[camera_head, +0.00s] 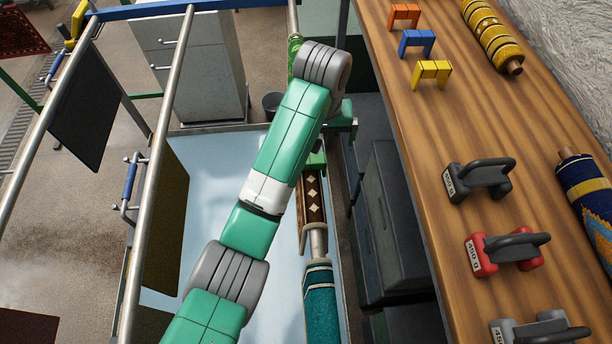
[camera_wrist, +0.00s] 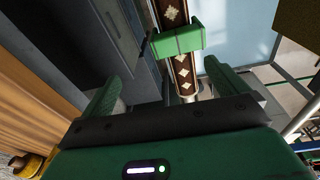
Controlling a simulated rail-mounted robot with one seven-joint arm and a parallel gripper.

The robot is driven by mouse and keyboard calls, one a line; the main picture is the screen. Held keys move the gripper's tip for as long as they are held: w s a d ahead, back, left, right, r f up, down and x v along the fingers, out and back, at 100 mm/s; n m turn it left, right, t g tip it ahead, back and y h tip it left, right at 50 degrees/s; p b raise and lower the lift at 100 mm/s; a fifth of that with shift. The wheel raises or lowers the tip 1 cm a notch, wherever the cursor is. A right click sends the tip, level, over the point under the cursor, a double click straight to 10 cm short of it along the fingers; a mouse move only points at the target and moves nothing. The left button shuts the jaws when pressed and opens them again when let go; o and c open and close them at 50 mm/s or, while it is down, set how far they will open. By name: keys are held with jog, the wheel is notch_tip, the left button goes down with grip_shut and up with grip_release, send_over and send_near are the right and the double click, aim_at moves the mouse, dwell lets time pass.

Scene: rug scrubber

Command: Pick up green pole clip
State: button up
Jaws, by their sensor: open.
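The green pole clip (camera_wrist: 177,41) sits across a brown rolled rug with pale diamonds (camera_wrist: 172,14) in the wrist view, ahead of my gripper. In the head view a small green piece that looks like the clip (camera_head: 315,160) shows at the upper end of the same brown roll (camera_head: 312,196), partly hidden by my arm. My gripper (camera_wrist: 163,74) is open, with its two green fingers spread wide and nothing between them. The clip appears beyond the fingertips, apart from them. In the head view my fingers are mostly hidden behind my arm.
The wooden shelf (camera_head: 455,125) at right bears orange (camera_head: 404,14), blue (camera_head: 416,42) and yellow (camera_head: 430,72) clips, weights with handles (camera_head: 480,178) and rolled rugs. Dark cabinets (camera_head: 385,220) stand below it. A teal roll (camera_head: 320,300) hangs near the brown one. Metal rails (camera_head: 160,150) cross at left.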

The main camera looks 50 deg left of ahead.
aim_at(309, 164)
jog(key=s, duration=0.1)
jog(key=a+f+g, duration=0.1)
jog(key=s, duration=0.1)
jog(key=shift+s+a+f+n+h, duration=0.3)
jog(key=shift+s+n, duration=0.05)
jog(key=shift+n, duration=0.05)
jog(key=shift+w+f+p, duration=0.2)
jog(key=shift+f+p, duration=0.45)
jog(key=shift+f, duration=3.3)
jog(key=c, duration=1)
jog(key=shift+c, duration=0.2)
jog(key=shift+r, duration=0.1)
notch_tip(309, 164, up, 10)
jog(key=shift+d+f, duration=0.1)
